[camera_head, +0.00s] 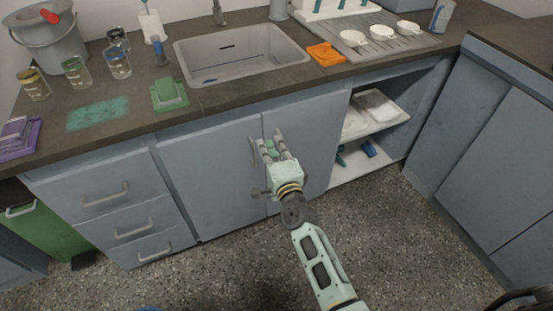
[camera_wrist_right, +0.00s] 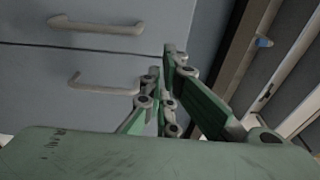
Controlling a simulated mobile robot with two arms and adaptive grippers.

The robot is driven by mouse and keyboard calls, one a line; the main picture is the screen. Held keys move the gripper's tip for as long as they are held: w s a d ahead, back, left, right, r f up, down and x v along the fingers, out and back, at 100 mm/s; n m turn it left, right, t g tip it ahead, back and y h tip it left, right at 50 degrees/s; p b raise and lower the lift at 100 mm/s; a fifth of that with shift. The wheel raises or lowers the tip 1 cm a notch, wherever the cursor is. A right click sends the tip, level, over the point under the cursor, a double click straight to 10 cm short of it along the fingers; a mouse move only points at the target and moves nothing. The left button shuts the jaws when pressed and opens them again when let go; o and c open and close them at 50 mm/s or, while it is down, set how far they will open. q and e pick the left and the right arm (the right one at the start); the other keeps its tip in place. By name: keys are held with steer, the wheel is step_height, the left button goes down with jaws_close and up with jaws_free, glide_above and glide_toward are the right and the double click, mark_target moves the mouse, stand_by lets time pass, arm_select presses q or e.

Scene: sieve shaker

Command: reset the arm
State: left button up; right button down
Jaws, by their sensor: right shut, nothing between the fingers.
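My right arm reaches up from the bottom of the head view. Its pale green gripper (camera_head: 267,148) is in front of the grey cabinet doors (camera_head: 212,170) below the sink. In the right wrist view my right gripper (camera_wrist_right: 160,64) is shut with nothing between its fingers. Two metal door handles (camera_wrist_right: 98,26) (camera_wrist_right: 103,84) show beside the fingers there, and both doors look closed. I cannot tell whether the fingers touch a handle. My left gripper is not in view.
A sink (camera_head: 240,55) is set in the dark counter (camera_head: 215,97). An open shelf unit (camera_head: 372,112) is right of the doors, drawers (camera_head: 105,190) left. The speckled floor (camera_head: 225,270) has free room.

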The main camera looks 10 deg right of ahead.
steer(key=s, duration=0.7)
steer(key=s+f+n+g+y, duration=0.1)
steer(key=s+f+n+g, duration=0.4)
steer(key=f, duration=0.6)
steer(key=s+f+n+g+y, duration=0.1)
steer(key=s+f+n+g, duration=0.2)
steer(key=s+f+n, duration=0.55)
steer(key=s+d+f+n+g+h, duration=0.2)
steer(key=s+d+f+g, duration=0.3)
steer(key=s+f, duration=0.7)
steer(key=s+d+f+n+g+h, duration=0.2)
steer(key=s+d+f+n+g, duration=0.15)
steer(key=s+d+f, duration=0.35)
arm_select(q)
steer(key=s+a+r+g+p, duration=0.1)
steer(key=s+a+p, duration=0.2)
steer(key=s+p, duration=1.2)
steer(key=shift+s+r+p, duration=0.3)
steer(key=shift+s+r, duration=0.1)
arm_select(e)
steer(key=s+d+r, duration=0.1)
steer(key=s, duration=0.7)
steer(key=s+r, duration=0.2)
steer(key=s, duration=0.7)
steer(key=shift+d+r, duration=0.25)
steer(key=shift+d, duration=0.1)
steer(key=shift+g, duration=0.25)
